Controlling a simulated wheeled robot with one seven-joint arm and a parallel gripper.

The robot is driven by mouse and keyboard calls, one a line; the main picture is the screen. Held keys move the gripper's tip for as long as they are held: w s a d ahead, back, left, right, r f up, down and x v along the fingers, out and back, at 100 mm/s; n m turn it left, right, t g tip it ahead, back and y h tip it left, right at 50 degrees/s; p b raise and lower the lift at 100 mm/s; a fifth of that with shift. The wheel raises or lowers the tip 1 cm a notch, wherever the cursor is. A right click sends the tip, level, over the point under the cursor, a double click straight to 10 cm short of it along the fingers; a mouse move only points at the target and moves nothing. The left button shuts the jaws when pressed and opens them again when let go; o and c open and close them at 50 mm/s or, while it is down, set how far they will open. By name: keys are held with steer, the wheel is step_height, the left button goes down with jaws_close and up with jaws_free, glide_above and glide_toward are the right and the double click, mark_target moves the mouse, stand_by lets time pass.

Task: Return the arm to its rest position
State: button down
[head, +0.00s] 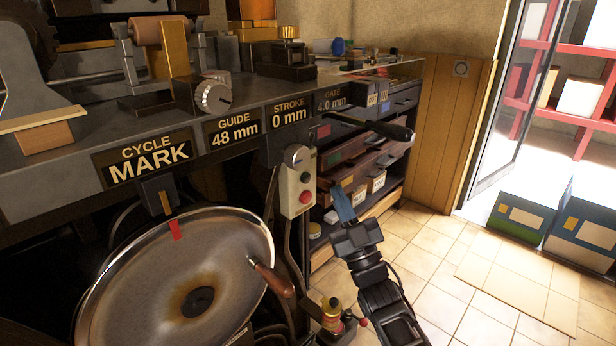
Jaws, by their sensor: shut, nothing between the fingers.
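My gripper (343,205) is at the end of my dark arm, which reaches up from the bottom right of the middle. Its blue-grey fingers are together and point up, with nothing held. It is in front of the open shelves and to the right of the control box (298,183), apart from it as far as I can tell. My arm's lower links run out of the picture at the bottom.
The press bench (75,140) fills the left, with a large handwheel (135,285) and its wooden handle (272,280) below. A black-knobbed lever (392,130) sticks out above my gripper. A brass-topped fitting (332,312) stands low beside my arm.

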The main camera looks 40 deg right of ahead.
stand_by(0.8)
steer(key=s+a+f+m+g+y, duration=0.1)
steer(key=s+a+f+g, duration=0.1)
steer(key=s+a+f, duration=0.3)
steer(key=s+a+f+g+y, duration=0.1)
steer(key=s+a+f+g, duration=0.15)
steer(key=s+a, duration=0.45)
steer(key=s+a+g+y, duration=0.3)
steer(key=s+a, duration=0.5)
steer(key=s, duration=0.6)
steer(key=s+a+r+g+y, duration=0.2)
steer(key=s+r+g, duration=0.1)
steer(key=s, duration=0.6)
step_height(320, 180, up, 15)
steer(key=p, duration=1.5)
steer(key=shift+a, duration=0.2)
steer(key=shift+s, duration=0.1)
